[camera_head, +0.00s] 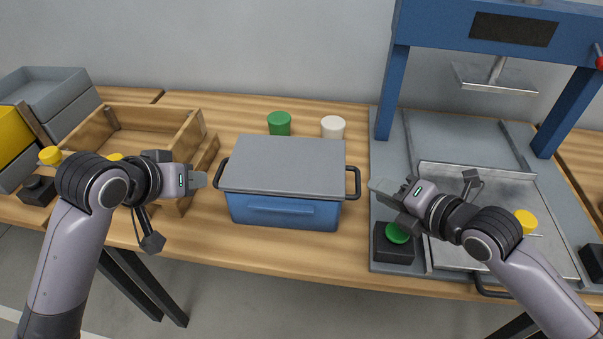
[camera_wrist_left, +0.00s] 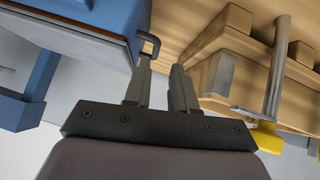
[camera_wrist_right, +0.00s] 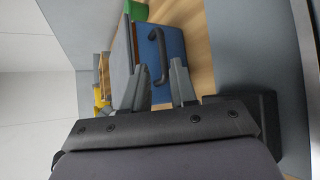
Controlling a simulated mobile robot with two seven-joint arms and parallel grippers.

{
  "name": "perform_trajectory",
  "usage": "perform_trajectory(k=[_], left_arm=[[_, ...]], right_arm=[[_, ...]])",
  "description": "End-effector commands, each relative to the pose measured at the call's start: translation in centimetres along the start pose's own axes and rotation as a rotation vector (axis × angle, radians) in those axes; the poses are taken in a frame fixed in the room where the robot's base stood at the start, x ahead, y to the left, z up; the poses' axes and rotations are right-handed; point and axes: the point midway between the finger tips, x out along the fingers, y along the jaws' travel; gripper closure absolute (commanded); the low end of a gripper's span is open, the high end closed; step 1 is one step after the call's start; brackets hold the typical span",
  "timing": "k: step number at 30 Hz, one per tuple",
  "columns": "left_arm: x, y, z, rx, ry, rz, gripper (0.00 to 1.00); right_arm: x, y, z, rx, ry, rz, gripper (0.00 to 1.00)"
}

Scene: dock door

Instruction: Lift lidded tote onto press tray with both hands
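A blue tote (camera_head: 285,208) with a grey lid (camera_head: 283,165) stands upright on the wooden table. It has a dark loop handle at its left end (camera_head: 220,172) and another at its right end (camera_head: 354,182). My left gripper (camera_head: 205,180) is just left of the left handle, its fingers apart and empty; that handle (camera_wrist_left: 151,45) is close to the fingertips in the left wrist view. My right gripper (camera_head: 378,188) is right of the right handle, open and empty; that handle (camera_wrist_right: 157,50) lies ahead of its fingers. The press tray (camera_head: 475,195) is on the right under the press.
The blue press frame (camera_head: 393,90) stands around the tray, with a red-knobbed lever at right. A green button box (camera_head: 394,245) sits at the tray's front left. A wooden box (camera_head: 145,125) and grey bins stand left. Green (camera_head: 279,123) and white (camera_head: 333,126) containers are behind the tote.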

Motion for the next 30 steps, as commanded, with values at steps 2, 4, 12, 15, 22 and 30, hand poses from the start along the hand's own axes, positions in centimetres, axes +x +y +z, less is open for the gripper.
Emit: perform_trajectory(k=[2,4,12,15,22,30], left_arm=[[0.5,0.3,-0.4,0.0,0.0,0.0,0.75],[0.7,0.4,-0.7,0.0,0.001,0.0,0.75],[0.9,0.5,-0.9,0.0,0.002,0.0,0.75],[0.8,0.5,-0.8,0.0,0.003,0.001,0.75],[1.9,0.5,-0.8,-0.001,0.001,0.001,0.75],[5.4,0.5,-0.8,-0.002,0.0,0.001,0.75]], right_arm=[[0.2,-0.1,0.6,-0.001,0.0,0.0,0.73],[0.4,-0.2,1.0,-0.002,0.0,0.001,0.73],[0.5,-0.2,1.3,-0.002,-0.001,0.001,0.73],[0.4,-0.2,1.2,-0.003,-0.002,0.001,0.73],[1.4,-0.2,1.2,0.0,-0.003,0.003,0.73],[5.1,-0.1,1.2,0.002,-0.001,0.003,0.73]])
